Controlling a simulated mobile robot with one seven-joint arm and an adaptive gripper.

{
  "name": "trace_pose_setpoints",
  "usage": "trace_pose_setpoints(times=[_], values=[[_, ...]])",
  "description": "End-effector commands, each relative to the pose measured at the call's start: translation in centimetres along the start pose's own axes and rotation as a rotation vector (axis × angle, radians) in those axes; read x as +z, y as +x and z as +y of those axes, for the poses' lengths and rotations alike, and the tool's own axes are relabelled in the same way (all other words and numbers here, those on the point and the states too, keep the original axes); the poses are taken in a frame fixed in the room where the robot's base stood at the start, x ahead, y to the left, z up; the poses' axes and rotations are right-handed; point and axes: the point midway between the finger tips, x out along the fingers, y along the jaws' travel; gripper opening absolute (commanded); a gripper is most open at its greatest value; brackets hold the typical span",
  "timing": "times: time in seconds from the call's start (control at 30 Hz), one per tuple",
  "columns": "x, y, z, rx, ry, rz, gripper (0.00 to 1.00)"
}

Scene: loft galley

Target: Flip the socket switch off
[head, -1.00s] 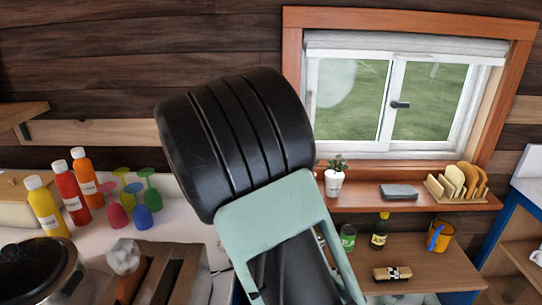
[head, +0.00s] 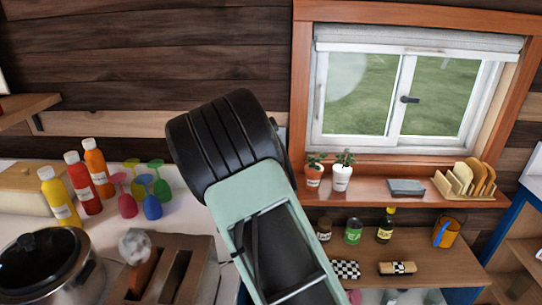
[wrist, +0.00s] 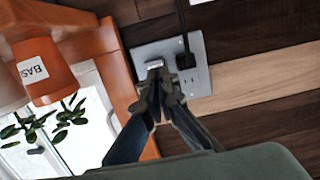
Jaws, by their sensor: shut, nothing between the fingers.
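The grey socket plate (wrist: 203,80) is on the wooden wall in the wrist view. A pale switch (wrist: 154,64) sits on its left part, and a black plug with a cord (wrist: 185,61) is in its right part. My gripper (wrist: 163,82) is shut and empty, its fingertips in front of the plate just below the switch. I cannot tell whether they touch it, and the tips partly cover the switch's surroundings. In the head view my arm hides the gripper and most or all of the socket.
An orange window frame (wrist: 101,47) stands close left of the plate in the wrist view. A terracotta pot (head: 313,176) and a white pot (head: 341,178) stand on the window shelf (head: 380,189). Bottles (head: 84,182), glasses, a toaster (head: 172,268) and a cooker (head: 45,265) crowd the left counter.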

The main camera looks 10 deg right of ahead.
Motion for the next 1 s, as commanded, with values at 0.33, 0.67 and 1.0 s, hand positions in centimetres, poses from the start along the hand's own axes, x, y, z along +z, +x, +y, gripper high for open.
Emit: trace_pose_setpoints(times=[0.33,0.67,1.0], values=[[-0.1,5.2,0.1,0.001,-0.001,0.000,0.00],[0.0,6.5,0.1,0.001,0.001,0.000,0.00],[0.3,6.5,0.0,0.001,0.001,0.007,0.00]])
